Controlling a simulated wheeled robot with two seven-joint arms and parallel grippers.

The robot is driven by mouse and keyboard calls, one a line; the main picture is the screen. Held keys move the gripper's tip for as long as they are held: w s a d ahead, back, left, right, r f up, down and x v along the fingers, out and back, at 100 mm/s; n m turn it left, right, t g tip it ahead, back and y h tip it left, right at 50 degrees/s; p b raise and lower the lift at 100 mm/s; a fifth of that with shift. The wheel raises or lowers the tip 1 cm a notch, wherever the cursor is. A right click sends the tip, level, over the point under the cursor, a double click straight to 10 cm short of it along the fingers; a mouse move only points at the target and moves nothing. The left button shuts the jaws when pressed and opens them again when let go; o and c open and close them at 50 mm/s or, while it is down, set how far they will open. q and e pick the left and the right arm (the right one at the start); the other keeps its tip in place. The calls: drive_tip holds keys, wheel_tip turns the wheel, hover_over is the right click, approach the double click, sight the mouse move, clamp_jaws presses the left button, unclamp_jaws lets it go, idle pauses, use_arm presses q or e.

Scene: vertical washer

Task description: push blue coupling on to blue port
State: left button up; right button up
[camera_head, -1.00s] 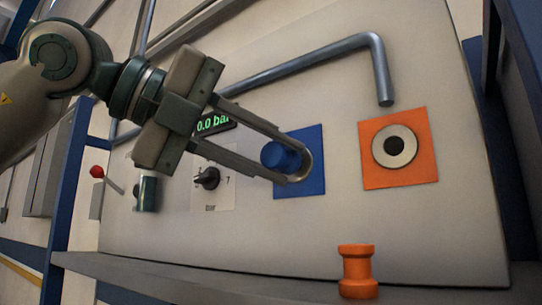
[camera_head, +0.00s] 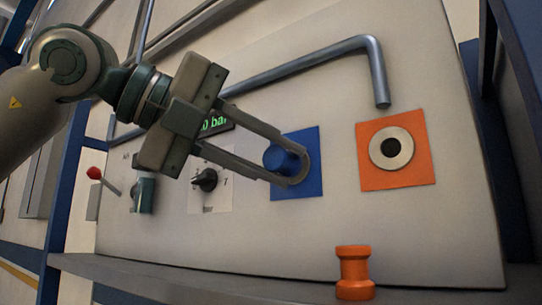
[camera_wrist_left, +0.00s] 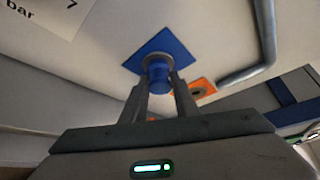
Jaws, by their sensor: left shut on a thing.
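The blue coupling (camera_head: 280,160) is between the long fingers of my left gripper (camera_head: 296,170), which is shut on it. The coupling stands in front of the blue square plate (camera_head: 309,187) on the panel. In the left wrist view the coupling (camera_wrist_left: 159,76) is between the fingertips, in front of the blue plate (camera_wrist_left: 150,46), with a grey ring at its far end. The blue port is mostly hidden behind the coupling, and I cannot tell whether the two are fully joined. My right gripper is not in view.
An orange plate (camera_head: 376,179) with a round port (camera_head: 391,148) is right of the blue plate. An orange coupling (camera_head: 354,272) stands on the ledge (camera_head: 215,280) below. A grey pipe (camera_head: 377,78) bends down above the orange port. A knob (camera_head: 205,180) and red-tipped lever (camera_head: 94,173) are at left.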

use_arm(q)
drive_tip(key=o, duration=0.9)
drive_tip(key=shift+o, duration=0.9)
drive_tip(key=shift+a, duration=0.1)
drive_tip(key=shift+s+a+r+b, duration=0.1)
drive_tip(key=shift+s+a+b, duration=0.2)
drive_tip(key=shift+a, duration=0.1)
drive_tip(key=b+v, duration=0.4)
drive_tip(key=v, duration=1.2)
drive_tip(key=shift+b, duration=0.3)
drive_tip(key=shift+a, duration=0.2)
